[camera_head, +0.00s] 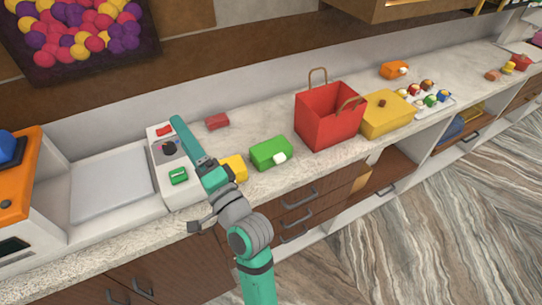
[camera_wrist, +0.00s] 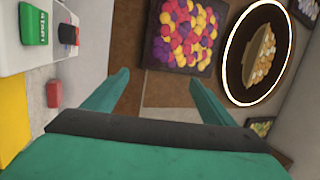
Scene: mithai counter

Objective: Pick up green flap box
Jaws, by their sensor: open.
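The green flap box (camera_head: 267,152) sits on the counter, left of the red bag, with a small white piece at its lower front. It does not show in the wrist view. My gripper (camera_head: 184,133) is to the left of the green box, above the counter beside the white machine, and apart from the box. In the wrist view my gripper (camera_wrist: 156,88) has its two teal fingers spread with nothing between them. It faces the back wall and its pictures.
A yellow box (camera_head: 234,166) stands between my arm and the green box. A small red box (camera_head: 217,121) lies behind. The red bag (camera_head: 325,122) and a larger yellow box (camera_head: 386,115) stand to the right. The white machine (camera_head: 184,195) with buttons is at left.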

